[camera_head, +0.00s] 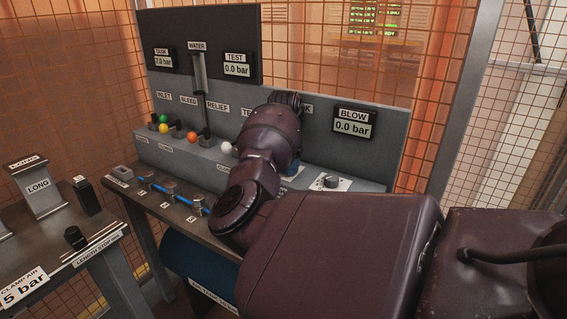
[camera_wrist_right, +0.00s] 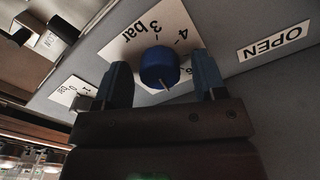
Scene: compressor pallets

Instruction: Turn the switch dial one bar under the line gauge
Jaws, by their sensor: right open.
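In the right wrist view a round blue dial (camera_wrist_right: 158,66) sits on a white scale plate (camera_wrist_right: 128,27) marked "3 bar" and "4", with further marks partly covered. A thin pale pointer shows at the dial's lower edge. My right gripper (camera_wrist_right: 163,80) is open, one finger on each side of the dial; I cannot tell whether either touches it. In the head view my right arm hides the gripper and most of the dial area. A display at upper left (camera_head: 163,58) reads 7.0 bar; its label is hard to read. I see no gauge clearly labelled line. My left gripper is not in view.
The TEST display (camera_head: 237,65) and BLOW display (camera_head: 353,123) both read 0.0 bar. Several coloured knobs stand left of my arm, including a white one (camera_head: 226,148). A second dial (camera_head: 330,182) is right of my arm. An OPEN label (camera_wrist_right: 274,42) lies beside the scale.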

